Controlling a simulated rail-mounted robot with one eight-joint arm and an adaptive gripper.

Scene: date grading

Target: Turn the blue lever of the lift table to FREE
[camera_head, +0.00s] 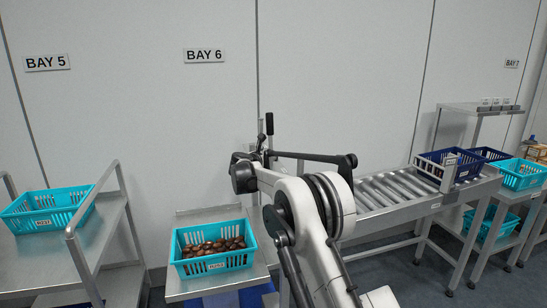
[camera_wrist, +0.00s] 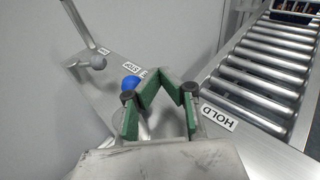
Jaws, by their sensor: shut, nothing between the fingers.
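In the wrist view, the blue lever's round knob (camera_wrist: 131,82) shows just behind and left of my gripper (camera_wrist: 168,84). My gripper has green finger pads and is shut with nothing in it. The left finger overlaps the knob's edge in the picture; I cannot tell whether they touch. The lever's shaft is mostly hidden by the finger. A HOLD label (camera_wrist: 217,117) lies on the metal plate right of the gripper. No label reading FREE is legible. In the head view, the lift table (camera_head: 187,288) stands under BAY 6; my arm hides its right side and the lever.
A roller conveyor (camera_head: 385,190) runs to the right. A teal crate of dates (camera_head: 213,264) sits on the lift table. A metal cart with a teal crate (camera_head: 45,224) stands left.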

